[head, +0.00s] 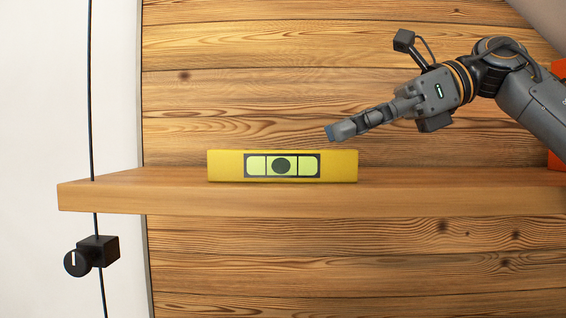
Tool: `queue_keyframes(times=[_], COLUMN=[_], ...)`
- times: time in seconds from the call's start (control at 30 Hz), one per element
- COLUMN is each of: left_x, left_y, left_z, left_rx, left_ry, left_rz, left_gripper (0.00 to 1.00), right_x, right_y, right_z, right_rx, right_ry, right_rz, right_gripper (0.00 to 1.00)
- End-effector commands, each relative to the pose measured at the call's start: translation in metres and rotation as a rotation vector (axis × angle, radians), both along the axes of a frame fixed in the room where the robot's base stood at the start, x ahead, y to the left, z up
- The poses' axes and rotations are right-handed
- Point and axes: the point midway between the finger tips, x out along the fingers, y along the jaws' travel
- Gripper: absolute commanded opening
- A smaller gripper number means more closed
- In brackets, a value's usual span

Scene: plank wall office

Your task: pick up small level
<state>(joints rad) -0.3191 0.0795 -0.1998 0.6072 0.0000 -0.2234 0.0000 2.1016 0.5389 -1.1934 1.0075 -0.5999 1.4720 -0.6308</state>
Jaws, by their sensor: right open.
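The small level (225,166) is a yellow bar with a dark panel of light green windows on its front. It lies lengthwise on a wooden shelf (400,196). My right gripper (338,132) comes in from the right, its fingertips above and near the right end of the level, apart from it. It is open and empty; seen from the side, its fingers overlap. My left gripper is not in view.
A plank wall (300,80) rises behind the shelf. A black cable (90,90) hangs at the left with a dark box and knob (98,250) below shelf height. An orange object (557,150) shows at the right edge. The shelf is clear on both sides of the level.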

Motion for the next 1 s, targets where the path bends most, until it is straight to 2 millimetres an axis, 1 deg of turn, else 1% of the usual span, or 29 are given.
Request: queue_keyframes(times=[0.03, 0.1, 0.17, 0.27, 0.33, 0.4, 0.53, 0.6, 0.7, 0.8, 0.93, 0.97, 1.0], left_x=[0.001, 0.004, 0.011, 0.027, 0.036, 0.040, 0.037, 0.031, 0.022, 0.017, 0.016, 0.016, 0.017], left_y=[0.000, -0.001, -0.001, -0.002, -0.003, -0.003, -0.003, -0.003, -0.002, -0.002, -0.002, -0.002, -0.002], left_z=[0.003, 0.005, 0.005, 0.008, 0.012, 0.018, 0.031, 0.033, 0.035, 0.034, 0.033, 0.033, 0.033], left_rx=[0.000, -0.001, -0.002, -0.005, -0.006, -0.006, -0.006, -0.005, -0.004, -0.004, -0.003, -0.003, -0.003], left_ry=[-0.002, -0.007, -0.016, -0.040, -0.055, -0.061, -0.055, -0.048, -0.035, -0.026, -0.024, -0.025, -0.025], left_rz=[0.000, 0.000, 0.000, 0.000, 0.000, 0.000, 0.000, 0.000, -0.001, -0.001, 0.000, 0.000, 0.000], left_gripper=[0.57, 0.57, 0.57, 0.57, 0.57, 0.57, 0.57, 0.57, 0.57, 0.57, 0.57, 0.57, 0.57], right_x=[0.000, 0.001, 0.001, 0.000, 0.000, 0.000, 0.000, 0.000, 0.000, 0.000, 0.000, 0.000, 0.000], right_y=[0.008, 0.017, 0.022, 0.027, 0.031, 0.038, 0.054, 0.064, 0.071, 0.073, 0.073, 0.073, 0.073], right_z=[-0.003, -0.007, -0.009, -0.011, -0.012, -0.015, -0.023, -0.027, -0.032, -0.034, -0.034, -0.034, -0.034], right_rx=[-0.003, -0.002, 0.000, 0.001, -0.001, -0.002, -0.002, -0.001, 0.000, 0.001, 0.001, 0.001, 0.001], right_ry=[0.002, 0.002, 0.002, 0.002, 0.002, 0.003, 0.003, 0.003, 0.002, 0.002, 0.002, 0.002, 0.002], right_rz=[0.001, 0.000, -0.001, -0.001, 0.000, 0.001, 0.001, 0.001, 0.000, -0.001, -0.001, -0.001, -0.001], right_gripper=[0.51, 0.51, 0.51, 0.51, 0.51, 0.51, 0.51, 0.51, 0.51, 0.51, 0.51, 0.49, 0.41])
